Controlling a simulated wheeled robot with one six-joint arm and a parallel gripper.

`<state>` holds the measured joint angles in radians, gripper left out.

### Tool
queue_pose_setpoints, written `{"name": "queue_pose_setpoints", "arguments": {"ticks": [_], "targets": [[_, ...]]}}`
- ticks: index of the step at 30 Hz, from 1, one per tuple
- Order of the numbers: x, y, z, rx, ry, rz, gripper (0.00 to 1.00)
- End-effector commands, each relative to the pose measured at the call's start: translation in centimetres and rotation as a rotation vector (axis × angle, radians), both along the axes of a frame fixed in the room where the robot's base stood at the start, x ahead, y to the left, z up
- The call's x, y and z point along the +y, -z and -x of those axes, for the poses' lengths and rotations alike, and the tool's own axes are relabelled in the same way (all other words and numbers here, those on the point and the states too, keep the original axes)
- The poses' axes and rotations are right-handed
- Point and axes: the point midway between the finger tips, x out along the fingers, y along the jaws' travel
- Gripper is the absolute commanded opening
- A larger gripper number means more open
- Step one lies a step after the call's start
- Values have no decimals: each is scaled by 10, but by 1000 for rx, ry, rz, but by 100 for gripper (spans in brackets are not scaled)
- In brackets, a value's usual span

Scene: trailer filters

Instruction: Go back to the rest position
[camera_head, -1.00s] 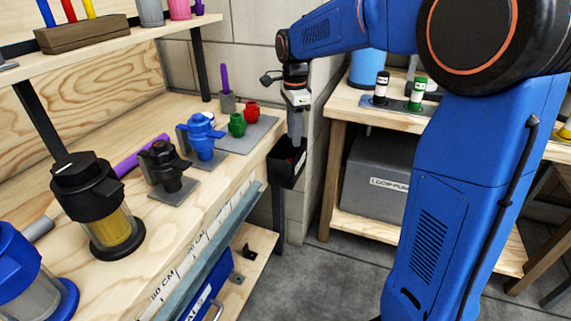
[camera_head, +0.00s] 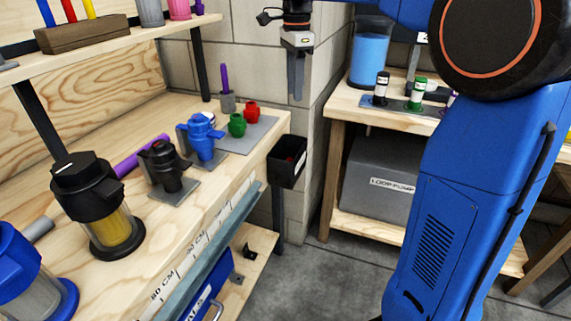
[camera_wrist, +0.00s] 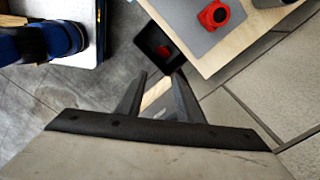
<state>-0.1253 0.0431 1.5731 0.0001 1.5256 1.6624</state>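My gripper (camera_head: 297,88) hangs pointing down in the head view, above and slightly right of the small black bin (camera_head: 278,172) at the end of the workbench. In the wrist view my gripper (camera_wrist: 161,80) has its two fingers apart with nothing held between them. The black bin (camera_wrist: 146,42) is below and beyond the fingertips there, with a red object (camera_wrist: 164,52) inside. The red object also shows in the bin in the head view, where it is mostly hidden by the bin wall.
The wooden workbench (camera_head: 222,205) on the left holds black, blue, green and red fittings and a filter with yellow contents (camera_head: 113,228). A second bench (camera_head: 335,105) stands at right, bearing a blue container (camera_head: 370,60) and bottles. A block wall rises behind the gripper.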

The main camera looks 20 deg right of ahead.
Motion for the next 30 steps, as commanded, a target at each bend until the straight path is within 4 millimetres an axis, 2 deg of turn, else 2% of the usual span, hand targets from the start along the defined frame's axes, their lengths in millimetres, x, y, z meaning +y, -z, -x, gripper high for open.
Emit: {"name": "queue_pose_setpoints", "arguments": {"ticks": [3, 7, 19, 23, 30], "targets": [[0, -15, -1, -2, 0, 0, 33], [0, -24, 0, -1, 0, 0, 33], [-1, -27, 4, -5, -16, 0, 33], [-8, -25, 24, -27, -94, -2, 33], [-25, -9, 87, -100, -361, 9, 33]]}}
